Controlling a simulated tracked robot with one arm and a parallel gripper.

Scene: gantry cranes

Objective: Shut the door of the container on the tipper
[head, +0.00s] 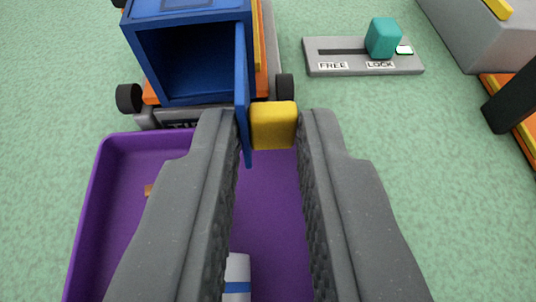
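The blue container (190,20) sits on the orange tipper (261,84) at upper left, its dark open mouth facing me. Its blue door (242,75) stands open, swung out toward me from the right side of the mouth and seen nearly edge-on. A yellow block-shaped handle (273,125) is on the door's right face. My gripper (268,113) is open, with its grey fingers wide apart on either side of the door edge and handle. The left finger is on the door's inner side, the right finger close to the handle's right side. I cannot tell whether either touches.
A purple tray (113,185) lies below my fingers, with a white-and-blue object (237,272) in it. A grey lever panel (343,68), marked FREE and LOCK, stands right of the tipper; its teal knob (383,38) is at LOCK. Grey and orange structures fill the right edge.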

